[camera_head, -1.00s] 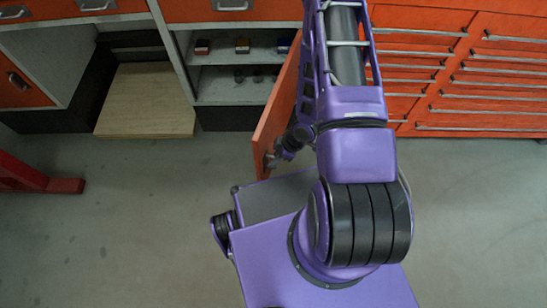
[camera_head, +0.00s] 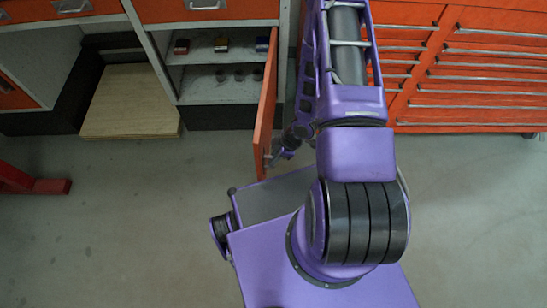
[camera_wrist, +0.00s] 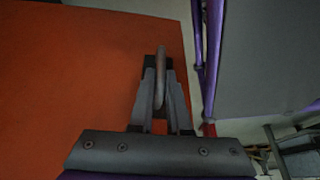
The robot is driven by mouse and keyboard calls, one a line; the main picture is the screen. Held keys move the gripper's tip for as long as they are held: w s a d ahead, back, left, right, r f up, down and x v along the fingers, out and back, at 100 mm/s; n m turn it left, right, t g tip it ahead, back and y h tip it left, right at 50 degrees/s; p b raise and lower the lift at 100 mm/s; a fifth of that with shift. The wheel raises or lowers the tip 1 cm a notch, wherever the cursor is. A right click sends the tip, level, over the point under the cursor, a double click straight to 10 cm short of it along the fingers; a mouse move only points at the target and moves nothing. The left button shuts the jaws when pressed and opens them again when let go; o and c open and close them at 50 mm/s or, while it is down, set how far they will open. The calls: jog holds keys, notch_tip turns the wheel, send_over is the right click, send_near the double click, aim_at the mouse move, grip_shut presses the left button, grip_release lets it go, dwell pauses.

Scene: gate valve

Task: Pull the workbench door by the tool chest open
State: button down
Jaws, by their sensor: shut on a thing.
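The orange workbench door (camera_head: 265,108) stands swung out from the workbench, seen nearly edge-on in the head view, beside the tool chest (camera_head: 465,75). In the wrist view the door's orange face (camera_wrist: 70,75) fills the left side. My gripper (camera_head: 275,157) is at the door's outer edge, low on the right side of the door in the head view. In the wrist view my gripper (camera_wrist: 160,98) is shut on the door's metal handle (camera_wrist: 161,65), which stands between the two fingers. My arm hides part of the tool chest and the floor behind it.
The open cabinet shows shelves (camera_head: 222,88) with small coloured boxes and dark round items. A wooden board (camera_head: 132,102) lies in the bay to the left. A red metal foot (camera_head: 40,186) is on the floor at the far left. The floor between is clear.

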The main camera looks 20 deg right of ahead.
jog(key=shift+s, duration=0.15)
jog(key=c, duration=0.9)
grip_release()
jog(key=shift+d, duration=0.1)
jog(key=p+v, duration=0.7)
jog(key=v, duration=1)
jog(key=shift+r, duration=0.2)
